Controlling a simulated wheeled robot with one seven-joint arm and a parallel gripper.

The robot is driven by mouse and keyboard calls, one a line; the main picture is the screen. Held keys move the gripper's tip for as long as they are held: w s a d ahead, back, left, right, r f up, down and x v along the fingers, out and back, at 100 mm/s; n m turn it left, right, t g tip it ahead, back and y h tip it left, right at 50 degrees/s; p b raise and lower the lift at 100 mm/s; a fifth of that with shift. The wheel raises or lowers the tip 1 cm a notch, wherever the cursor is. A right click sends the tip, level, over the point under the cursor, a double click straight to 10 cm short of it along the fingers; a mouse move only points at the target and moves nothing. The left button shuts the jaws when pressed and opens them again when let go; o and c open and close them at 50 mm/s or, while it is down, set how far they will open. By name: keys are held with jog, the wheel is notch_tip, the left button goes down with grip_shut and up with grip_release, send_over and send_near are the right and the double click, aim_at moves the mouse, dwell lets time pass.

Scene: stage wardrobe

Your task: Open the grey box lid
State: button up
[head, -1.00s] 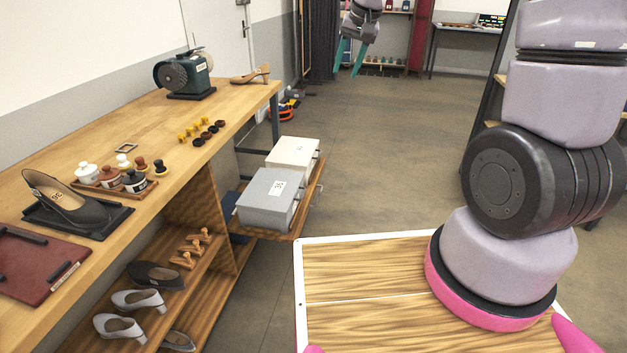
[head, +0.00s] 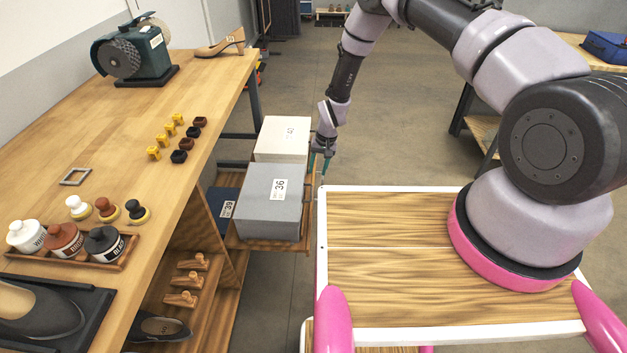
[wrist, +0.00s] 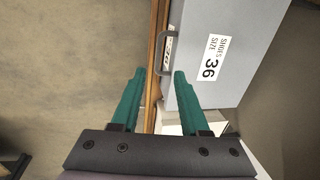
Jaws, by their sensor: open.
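The grey box (head: 268,205) carries a label with the number 36 and stands on a pull-out wooden shelf at the side of the workbench. Its lid looks closed in the head view. My gripper (head: 322,165) is beside the right side of the boxes. In the wrist view its green fingers (wrist: 155,75) are apart and empty, with the handle just beyond and between their tips.
A cream box (head: 283,140) stands behind the grey one. A dark blue box (head: 222,208) labelled 39 sits to the left. The workbench (head: 100,160) holds bottles, a grinder (head: 135,50) and shoes. Open floor (head: 400,150) lies to the right of the boxes.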

aim_at(311, 194)
jog(key=f, duration=0.4)
jog(key=a+f, duration=0.1)
jog(key=f, duration=0.3)
jog(key=a+f, duration=0.1)
jog(key=f, duration=0.3)
jog(key=shift+r, duration=0.1)
jog(key=shift+c, duration=0.3)
grip_shut()
dwell(0.8)
